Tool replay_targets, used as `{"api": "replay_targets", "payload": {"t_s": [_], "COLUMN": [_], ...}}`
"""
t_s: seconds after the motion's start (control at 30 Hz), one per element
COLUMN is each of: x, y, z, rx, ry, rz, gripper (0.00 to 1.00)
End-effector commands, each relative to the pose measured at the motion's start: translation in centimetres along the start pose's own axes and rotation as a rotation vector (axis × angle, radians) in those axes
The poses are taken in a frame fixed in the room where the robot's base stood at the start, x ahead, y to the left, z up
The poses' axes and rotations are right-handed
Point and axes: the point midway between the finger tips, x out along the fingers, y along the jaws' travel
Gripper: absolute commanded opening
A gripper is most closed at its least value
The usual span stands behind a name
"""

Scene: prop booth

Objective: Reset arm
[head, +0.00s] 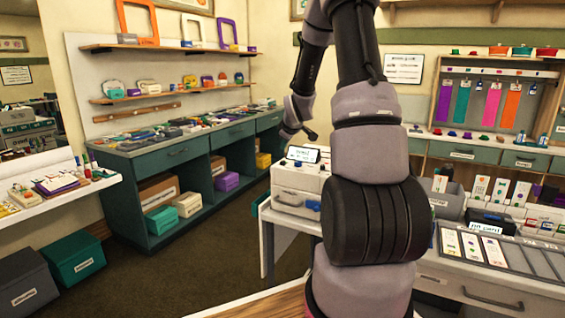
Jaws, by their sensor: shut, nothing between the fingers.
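My arm rises through the middle of the head view, leaves the top edge and comes back down left of the column.
A green counter (175,158) with items on top stands at the left back, under wooden shelves (160,95). A white desk (470,280) with card trays is at the right. Storage bins (75,258) sit at lower left. Carpet (190,270) between is clear.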

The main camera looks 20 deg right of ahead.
Motion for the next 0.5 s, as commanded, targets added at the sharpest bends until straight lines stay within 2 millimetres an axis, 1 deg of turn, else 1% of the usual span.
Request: {"api": "replay_targets", "payload": {"t_s": [0.1,0.2,0.5], "x": [-0.8,-1.13,-1.21], "y": [0.61,0.83,0.88], "z": [-0.61,-0.83,-0.88], "rx": [0.0,0.0,0.0], "ry": [0.001,0.0,0.0], "rz": [0.001,0.0,0.0], "gripper": [0.0,0.0,0.0]}}
